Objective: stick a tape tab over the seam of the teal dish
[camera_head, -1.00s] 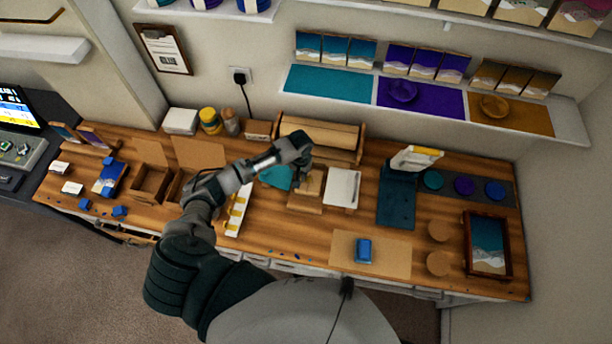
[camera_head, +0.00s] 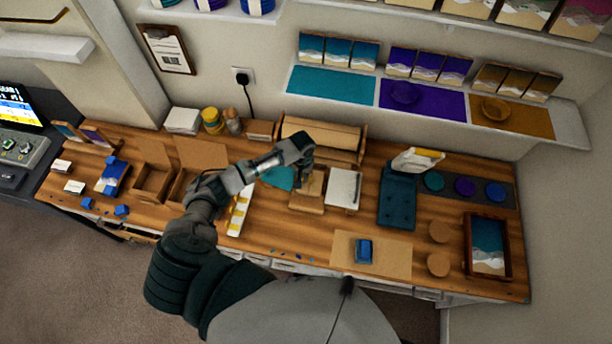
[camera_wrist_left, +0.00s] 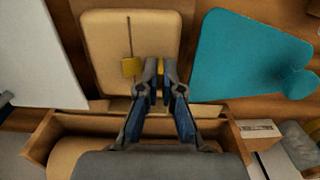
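The teal dish (camera_head: 279,177) lies on the bench, partly behind my left gripper in the head view. In the left wrist view the teal dish (camera_wrist_left: 240,55) is a flat, round-cornered shape at the right. My left gripper (camera_head: 300,150) is above the bench beside it; in the left wrist view the gripper (camera_wrist_left: 160,72) has its fingertips close together on a small yellow tape tab (camera_wrist_left: 160,70). Below the fingers is a tan board (camera_wrist_left: 105,40) with a dark line and another yellow tab (camera_wrist_left: 131,67) across it. I see no seam on the teal dish. My right gripper is out of view.
A white strip with yellow tabs (camera_head: 236,222) lies under my left forearm. A wooden rack (camera_head: 345,136) stands behind the gripper, and a white pad (camera_head: 344,187) lies to its right. Open cardboard boxes (camera_head: 152,178) are at left.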

